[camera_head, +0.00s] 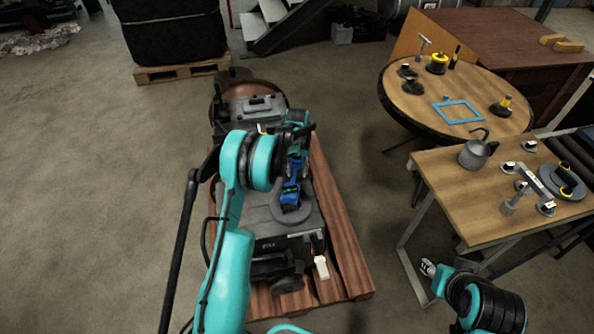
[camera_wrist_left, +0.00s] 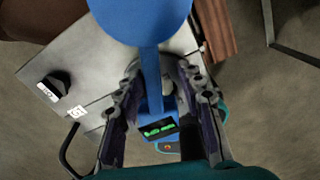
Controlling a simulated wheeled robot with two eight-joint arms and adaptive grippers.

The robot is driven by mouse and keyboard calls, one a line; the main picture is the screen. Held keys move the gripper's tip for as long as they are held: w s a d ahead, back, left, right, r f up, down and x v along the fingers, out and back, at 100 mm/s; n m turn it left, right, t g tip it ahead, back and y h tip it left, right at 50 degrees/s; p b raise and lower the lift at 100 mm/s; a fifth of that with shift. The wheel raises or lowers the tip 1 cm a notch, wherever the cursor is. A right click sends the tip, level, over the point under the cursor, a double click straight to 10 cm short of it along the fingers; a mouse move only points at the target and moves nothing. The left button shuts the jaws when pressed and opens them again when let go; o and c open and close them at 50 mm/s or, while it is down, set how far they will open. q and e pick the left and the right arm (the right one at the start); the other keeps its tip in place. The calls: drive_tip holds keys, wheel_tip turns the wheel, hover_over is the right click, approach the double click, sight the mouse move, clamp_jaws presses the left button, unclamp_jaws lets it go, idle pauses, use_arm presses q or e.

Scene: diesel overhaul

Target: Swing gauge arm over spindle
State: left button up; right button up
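The blue gauge arm (camera_head: 290,192) is over the grey engine block, above a round grey disc (camera_head: 290,211). In the left wrist view, the gauge arm's narrow blue bar (camera_wrist_left: 151,80) runs between a wide rounded blue part and a small box with a lit green display (camera_wrist_left: 158,131). My left gripper (camera_head: 297,160) has its dark fingers on both sides of this bar (camera_wrist_left: 158,72); I cannot tell whether both touch it. The spindle is not clearly visible; the gauge and gripper cover that area. My right gripper (camera_head: 428,268) is small, beside the bench, away from the engine.
The engine stands on a wooden pallet (camera_head: 345,240). A white block (camera_head: 321,267) lies at its front. A bench (camera_head: 455,190) with a jug (camera_head: 478,152) and several parts is right. Behind it stands a round table (camera_head: 425,105) with a blue frame (camera_head: 458,111). Floor on the left is clear.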

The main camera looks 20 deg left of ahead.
sight(297, 172)
use_arm(q)
wheel_tip(297, 172, up, 12)
idle(0.5)
idle(0.3)
drive_tip(key=s+d+r+n+t, duration=0.2)
drive_tip(key=s+d+r+n, duration=0.1)
drive_tip(key=s+r+n, duration=0.45)
drive_tip(key=s+d+r+n+t, duration=0.2)
drive_tip(key=s+d+r+n, duration=0.2)
drive_tip(key=s+r+n, duration=0.4)
drive_tip(key=s+d+f+n+t, duration=0.1)
drive_tip(key=s+f+n, duration=0.1)
drive_tip(key=s+n, duration=0.6)
drive_tip(key=s+d+f+n+t, duration=0.2)
drive_tip(key=s+f+n, duration=0.1)
drive_tip(key=s+n, duration=0.5)
drive_tip(key=shift+s+d+n, duration=0.25)
drive_tip(key=shift+s+n, duration=0.1)
drive_tip(key=shift+s, duration=0.25)
